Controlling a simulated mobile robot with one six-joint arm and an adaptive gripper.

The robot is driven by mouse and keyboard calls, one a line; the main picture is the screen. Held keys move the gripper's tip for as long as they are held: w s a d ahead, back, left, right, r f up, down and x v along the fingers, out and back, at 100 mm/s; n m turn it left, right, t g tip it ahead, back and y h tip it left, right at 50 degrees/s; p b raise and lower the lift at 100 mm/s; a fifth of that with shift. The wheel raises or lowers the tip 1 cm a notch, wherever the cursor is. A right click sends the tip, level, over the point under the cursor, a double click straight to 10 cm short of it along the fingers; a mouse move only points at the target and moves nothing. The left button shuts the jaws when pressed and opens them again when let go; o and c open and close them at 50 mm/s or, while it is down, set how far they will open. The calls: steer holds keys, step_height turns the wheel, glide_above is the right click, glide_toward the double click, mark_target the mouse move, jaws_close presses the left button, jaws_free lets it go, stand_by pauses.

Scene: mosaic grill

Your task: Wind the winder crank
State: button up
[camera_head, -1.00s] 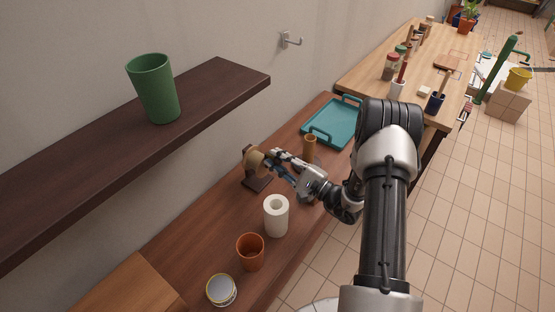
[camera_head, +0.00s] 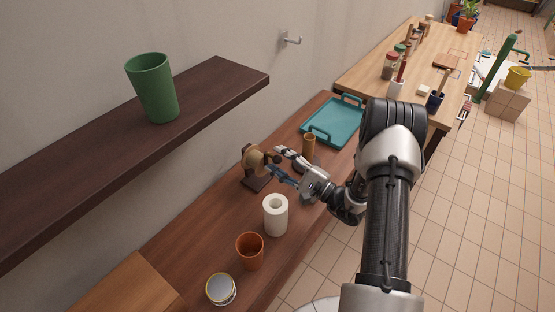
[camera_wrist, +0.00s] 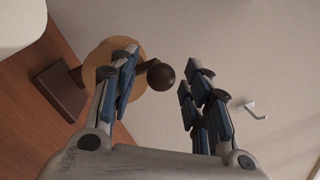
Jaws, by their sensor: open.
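The winder (camera_head: 255,160) stands on the brown counter near the wall, with a dark base (camera_head: 257,182) and a round tan disc. In the wrist view the tan disc (camera_wrist: 97,57) is partly hidden behind my left finger. The crank's dark round knob (camera_wrist: 160,76) shows between my fingers, nearer the left one. I cannot tell whether a finger touches it. My gripper (camera_head: 276,162) is open beside the winder. Its spread fingers also show in the wrist view (camera_wrist: 160,75), with a wide gap between them.
A white paper roll (camera_head: 276,216), an orange cup (camera_head: 250,252) and a tin (camera_head: 221,289) stand in front on the counter. A brown cylinder (camera_head: 308,147) and a teal tray (camera_head: 333,123) are behind my gripper. A dark shelf (camera_head: 100,150) holds a green cup (camera_head: 155,88). A wall hook (camera_head: 290,39) juts out.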

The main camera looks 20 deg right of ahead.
steer(key=v, duration=1.1)
steer(key=a+r+n+g+y, duration=0.1)
steer(key=a+r+n+g, duration=0.1)
steer(key=a, duration=0.1)
steer(key=s+a+r+n+g+y, duration=0.1)
steer(key=a+r+g, duration=0.1)
steer(key=a+r, duration=0.1)
steer(key=a+r+n+g+y, duration=0.2)
steer(key=a+r, duration=0.1)
steer(key=shift+s+n+g, duration=0.25)
steer(key=shift+n+g, duration=0.05)
steer(key=s+a+r+n+g+h, duration=0.3)
steer(key=s+a+r+n+g, duration=0.15)
steer(key=s+a, duration=0.2)
steer(key=s+a+r+n+g+h, duration=0.35)
steer(key=s+a+g, duration=0.2)
steer(key=s, duration=0.25)
steer(key=s+d+r+n+t+h, duration=0.4)
steer(key=s+d+r+t+h, duration=0.1)
steer(key=s+d+h, duration=0.1)
steer(key=shift+s+d+h, duration=0.35)
steer(key=shift+d+h, duration=0.5)
steer(key=shift+h, duration=0.4)
